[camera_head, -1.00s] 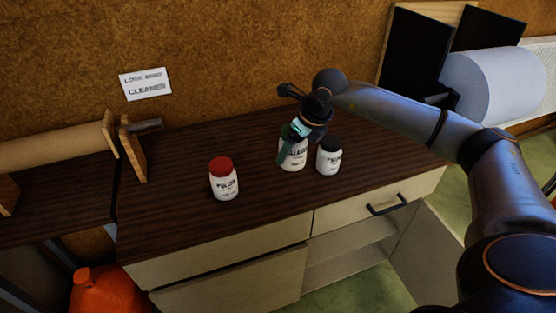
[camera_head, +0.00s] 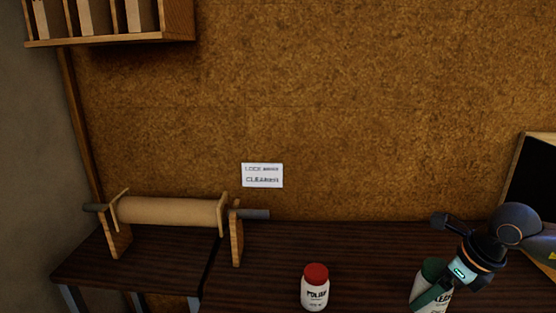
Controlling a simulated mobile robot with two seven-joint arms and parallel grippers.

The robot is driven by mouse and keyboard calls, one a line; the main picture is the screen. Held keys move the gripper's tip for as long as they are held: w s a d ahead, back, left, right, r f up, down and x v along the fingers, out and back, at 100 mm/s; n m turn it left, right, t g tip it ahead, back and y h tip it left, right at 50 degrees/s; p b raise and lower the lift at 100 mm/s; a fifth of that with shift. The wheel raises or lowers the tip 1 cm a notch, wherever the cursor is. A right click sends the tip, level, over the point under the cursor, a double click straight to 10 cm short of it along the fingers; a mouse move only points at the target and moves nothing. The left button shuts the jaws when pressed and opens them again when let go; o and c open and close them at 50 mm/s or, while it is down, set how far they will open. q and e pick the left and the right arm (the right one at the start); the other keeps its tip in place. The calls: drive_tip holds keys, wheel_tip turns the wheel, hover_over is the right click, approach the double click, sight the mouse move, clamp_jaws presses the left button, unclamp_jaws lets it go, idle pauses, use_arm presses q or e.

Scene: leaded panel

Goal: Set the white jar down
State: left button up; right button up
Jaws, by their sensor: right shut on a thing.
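My right gripper (camera_head: 437,287) comes in from the right and is shut on a white jar (camera_head: 418,288) with a green lid. The jar is partly hidden by the gripper and cut off by the bottom edge of the view. I cannot tell whether its base touches the dark wooden worktop (camera_head: 370,262). Another white jar (camera_head: 314,294) with a red lid stands upright on the worktop, to the left of the held jar and apart from it. My left gripper is not in view.
A brown paper roll (camera_head: 170,211) on wooden brackets stands at the left. A printed sign (camera_head: 262,175) is on the cork wall, and a wooden rack (camera_head: 110,38) hangs at upper left. Bare worktop lies between the roll and the red-lidded jar.

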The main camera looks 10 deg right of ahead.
use_arm(q)
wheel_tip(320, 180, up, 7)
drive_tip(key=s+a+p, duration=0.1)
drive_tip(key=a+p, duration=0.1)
drive_tip(key=p, duration=0.6)
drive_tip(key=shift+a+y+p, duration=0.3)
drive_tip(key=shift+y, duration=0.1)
use_arm(e)
drive_tip(key=s+a+r+n+g, duration=0.1)
drive_tip(key=a+n+g, duration=0.1)
drive_tip(key=a+n, duration=0.4)
drive_tip(key=s+a+r+n+g+h, duration=0.1)
drive_tip(key=a+n, duration=0.5)
drive_tip(key=n, duration=0.8)
drive_tip(key=s+a+r+n+g, duration=0.2)
drive_tip(key=a+n+g, duration=0.3)
drive_tip(key=n, duration=0.6)
drive_tip(key=shift+s+a+r+h, duration=0.4)
drive_tip(key=shift+a+r, duration=0.2)
drive_tip(key=shift+r, duration=0.05)
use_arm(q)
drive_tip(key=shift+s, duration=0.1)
use_arm(e)
drive_tip(key=shift+f+g, duration=0.1)
drive_tip(key=shift+g, duration=0.2)
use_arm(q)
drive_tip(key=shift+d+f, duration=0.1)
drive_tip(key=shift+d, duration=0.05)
use_arm(e)
drive_tip(key=shift+d, duration=0.15)
